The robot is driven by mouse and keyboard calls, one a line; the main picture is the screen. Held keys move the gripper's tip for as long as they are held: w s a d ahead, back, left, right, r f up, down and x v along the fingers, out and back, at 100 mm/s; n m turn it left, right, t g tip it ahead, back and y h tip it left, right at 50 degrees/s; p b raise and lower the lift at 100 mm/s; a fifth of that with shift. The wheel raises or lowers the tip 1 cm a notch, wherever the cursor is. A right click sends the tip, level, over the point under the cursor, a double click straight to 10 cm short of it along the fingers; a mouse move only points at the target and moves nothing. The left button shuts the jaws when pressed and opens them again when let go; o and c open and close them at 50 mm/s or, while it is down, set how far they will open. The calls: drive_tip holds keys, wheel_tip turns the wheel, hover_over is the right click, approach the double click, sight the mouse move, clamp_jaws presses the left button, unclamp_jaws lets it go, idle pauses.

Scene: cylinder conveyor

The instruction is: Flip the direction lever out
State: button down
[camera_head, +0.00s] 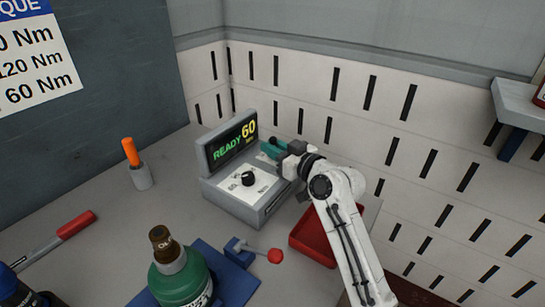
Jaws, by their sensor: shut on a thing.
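My gripper (285,150) is at the back right of a grey controller box and reaches in from the right. It is shut on a small teal part (271,147) beside the box's display; the part's shape is mostly hidden by the jaws. I cannot tell from this view whether this teal part is the direction lever or bears it. A lever with a red knob (276,256) sticks out to the right from a blue block (238,250) at the front. My gripper is well apart from that lever.
The controller (232,207) has a black dial and a screen reading READY 60. A red tray (306,247) lies under my arm. A green cylinder (175,275) stands in front. An orange-handled tool (130,151) stands in a grey cup. A red-handled tool (76,224) lies left.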

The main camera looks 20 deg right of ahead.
sight(274, 138)
drive_tip(key=shift+r, duration=0.6)
drive_tip(key=c, duration=1.3)
unclamp_jaws()
drive_tip(key=shift+o, duration=1)
drive_tip(key=shift+f, duration=0.3)
drive_tip(key=shift+r, duration=0.1)
drive_tip(key=shift+r, duration=0.35)
wheel_tip(274, 138, up, 3)
drive_tip(key=shift+s+f, duration=0.1)
drive_tip(key=s+r, duration=0.9)
drive_tip(key=s, duration=0.5)
drive_tip(key=shift+r+b, duration=0.2)
drive_tip(key=shift+b, duration=0.2)
